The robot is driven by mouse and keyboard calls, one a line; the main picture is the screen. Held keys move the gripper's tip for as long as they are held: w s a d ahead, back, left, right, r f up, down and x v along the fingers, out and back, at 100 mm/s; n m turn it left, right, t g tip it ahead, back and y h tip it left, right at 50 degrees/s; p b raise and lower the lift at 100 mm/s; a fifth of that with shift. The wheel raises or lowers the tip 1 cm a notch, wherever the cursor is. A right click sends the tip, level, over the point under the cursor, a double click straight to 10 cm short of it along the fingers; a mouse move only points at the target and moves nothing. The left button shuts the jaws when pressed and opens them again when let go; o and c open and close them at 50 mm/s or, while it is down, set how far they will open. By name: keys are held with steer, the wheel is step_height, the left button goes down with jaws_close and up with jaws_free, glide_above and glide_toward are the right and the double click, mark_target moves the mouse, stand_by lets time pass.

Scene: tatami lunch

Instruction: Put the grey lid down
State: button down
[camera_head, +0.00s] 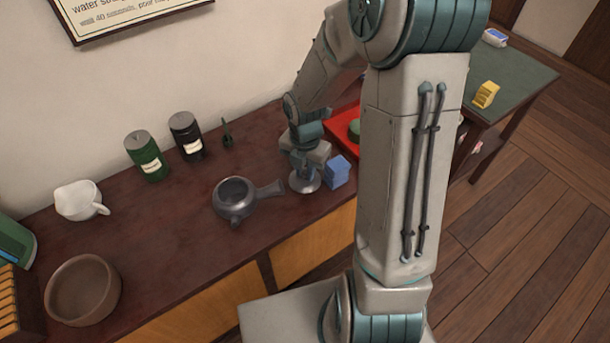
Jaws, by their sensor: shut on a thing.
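The grey lid (305,184) is a small round metallic piece at the right part of the dark wooden counter top. My gripper (304,171) is directly above it and shut on it, pointing down. The lid is at or very near the counter surface; I cannot tell whether it touches. The grey side-handled teapot (234,200) stands open to the left of the lid, its handle pointing toward my gripper. The fingertips are small and partly hidden by the gripper body.
A blue block-like thing (337,170) is close to the right of my gripper. A red tray (343,121) lies behind, partly hidden by my arm. Green (147,156) and black (186,136) canisters, a white pitcher (80,201) and a brown bowl (83,291) stand left. The front-middle counter is clear.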

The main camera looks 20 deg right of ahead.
mark_target(305, 171)
steer(key=shift+f, duration=1.05)
steer(key=shift+f, duration=0.2)
steer(key=c, duration=1.3)
jaws_free()
step_height(305, 171, up, 12)
steer(key=shift+f+p, duration=0.1)
steer(key=shift+p, duration=1)
steer(key=s+r+m+t, duration=0.1)
steer(key=s+r+m, duration=0.2)
steer(key=m, duration=0.6)
steer(key=s+r+m, duration=0.3)
steer(key=s+m, duration=0.3)
steer(key=m, duration=0.3)
steer(key=s+r+m+t, duration=0.1)
steer(key=s+r+m, duration=0.2)
steer(key=m, duration=0.6)
steer(key=shift+s+a+r+t, duration=0.1)
steer(key=shift+s+r+t, duration=0.1)
steer(key=shift+s, duration=0.25)
steer(key=shift+s+a+r+t, duration=0.1)
steer(key=shift+s+r, duration=0.1)
steer(key=shift+s, duration=0.25)
